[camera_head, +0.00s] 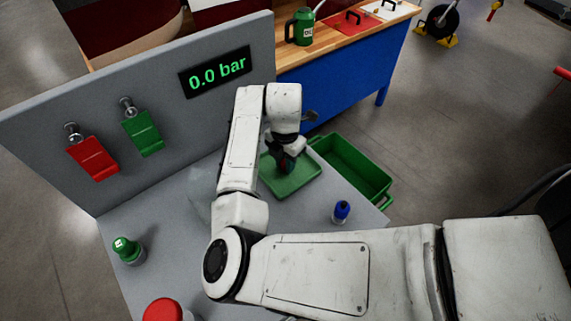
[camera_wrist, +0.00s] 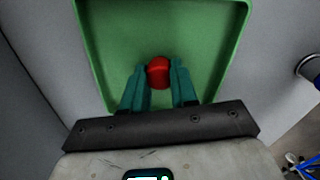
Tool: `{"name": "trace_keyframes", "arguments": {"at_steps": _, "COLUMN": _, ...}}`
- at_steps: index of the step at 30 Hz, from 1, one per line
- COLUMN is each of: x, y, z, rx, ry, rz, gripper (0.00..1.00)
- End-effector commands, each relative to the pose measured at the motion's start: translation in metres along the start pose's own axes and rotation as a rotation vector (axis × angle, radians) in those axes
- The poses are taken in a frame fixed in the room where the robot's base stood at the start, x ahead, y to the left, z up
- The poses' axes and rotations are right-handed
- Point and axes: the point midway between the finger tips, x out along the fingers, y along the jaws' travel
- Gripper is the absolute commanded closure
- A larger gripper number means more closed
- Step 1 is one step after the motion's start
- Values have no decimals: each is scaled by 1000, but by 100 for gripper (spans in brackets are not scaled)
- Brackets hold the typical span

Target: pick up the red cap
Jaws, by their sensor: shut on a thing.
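The red cap (camera_wrist: 158,72) is a small, rounded red piece in the wrist view. It sits between the two teal fingers of my gripper (camera_wrist: 160,80), which are shut on it. The green tray (camera_wrist: 110,40) lies beneath. In the head view my gripper (camera_head: 287,164) is over the same green tray (camera_head: 304,184) on the grey table; the cap is mostly hidden there by the fingers and wrist. I cannot tell whether the cap touches the tray floor.
A blue-capped bottle (camera_head: 341,211) stands right of the tray, a green-capped one (camera_head: 126,249) at the left. A red round top (camera_head: 163,310) shows at the bottom edge. A green crate (camera_head: 352,166) is beyond the tray. A grey panel (camera_head: 70,105) reading 0.0 bar rises behind.

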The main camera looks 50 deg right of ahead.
Motion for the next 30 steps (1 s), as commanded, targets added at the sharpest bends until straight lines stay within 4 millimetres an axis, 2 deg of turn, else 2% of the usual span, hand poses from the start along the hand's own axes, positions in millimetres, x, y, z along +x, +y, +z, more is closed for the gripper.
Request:
{"name": "trace_keyframes", "arguments": {"at_steps": 12, "x": 0, "y": 0, "z": 0, "rx": 0, "ry": 0, "rz": 0, "gripper": 100}}
{"name": "trace_keyframes", "arguments": {"at_steps": 17, "x": -6, "y": 0, "z": 1, "rx": 1, "ry": -1, "rz": 0, "gripper": 100}}
{"name": "trace_keyframes", "arguments": {"at_steps": 23, "x": -31, "y": 0, "z": 1, "rx": 1, "ry": -2, "rz": 2, "gripper": 100}}
{"name": "trace_keyframes", "arguments": {"at_steps": 30, "x": -70, "y": -34, "z": 4, "rx": 3, "ry": -4, "rz": 2, "gripper": 100}}
